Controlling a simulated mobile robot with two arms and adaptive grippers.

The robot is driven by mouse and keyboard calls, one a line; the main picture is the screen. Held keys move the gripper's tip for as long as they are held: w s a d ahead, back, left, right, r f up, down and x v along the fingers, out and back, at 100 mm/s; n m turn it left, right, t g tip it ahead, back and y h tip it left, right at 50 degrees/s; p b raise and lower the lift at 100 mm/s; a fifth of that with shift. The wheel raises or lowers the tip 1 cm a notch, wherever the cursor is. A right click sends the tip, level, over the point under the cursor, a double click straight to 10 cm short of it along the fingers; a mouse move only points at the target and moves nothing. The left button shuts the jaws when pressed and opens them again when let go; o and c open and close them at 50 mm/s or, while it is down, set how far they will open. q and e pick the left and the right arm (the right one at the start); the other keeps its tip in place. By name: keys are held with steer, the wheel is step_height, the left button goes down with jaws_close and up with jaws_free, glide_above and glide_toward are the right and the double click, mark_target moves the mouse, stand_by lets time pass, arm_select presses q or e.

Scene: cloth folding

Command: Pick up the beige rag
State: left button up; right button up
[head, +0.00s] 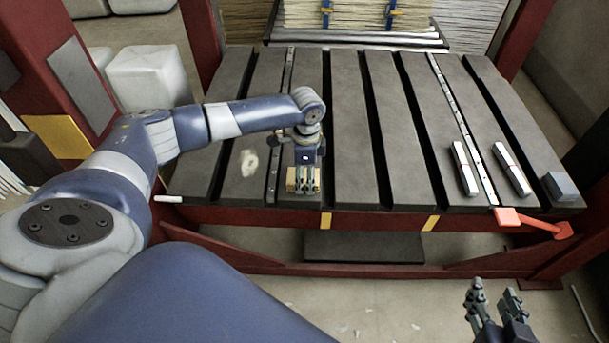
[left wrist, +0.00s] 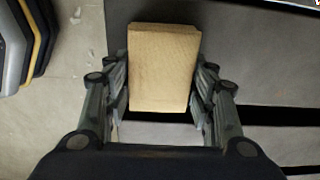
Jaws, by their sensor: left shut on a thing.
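Two pale bars (head: 464,168) (head: 511,169) and a grey block (head: 560,186) lie at the table's right. An orange handle (head: 533,222) sticks out at the front right. A pale patch (head: 249,163) marks the slats left of the rag. The table's middle is clear.

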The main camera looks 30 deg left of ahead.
arm_select(q)
step_height(320, 180, up, 4)
steer(key=shift+f+p, duration=0.1)
steer(key=shift+p, duration=0.85)
steer(key=shift+s+d+p, duration=0.45)
steer(key=shift+s+d, duration=0.5)
steer(key=shift+s, duration=0.15)
steer(key=s+d+r+p, duration=0.1)
steer(key=s+d+p, duration=0.2)
steer(key=s+d, duration=0.5)
steer(key=shift+s+d, duration=0.35)
steer(key=shift+s, duration=0.55)
arm_select(e)
steer(key=s+d+f+g+h, duration=0.2)
steer(key=s+d+f+g, duration=0.2)
steer(key=s+f+g, duration=0.4)
steer(key=shift+s+d+f, duration=0.15)
steer(key=shift+s+f, duration=0.25)
steer(key=shift+s, duration=1.9)
arm_select(q)
steer(key=shift+r, duration=0.1)
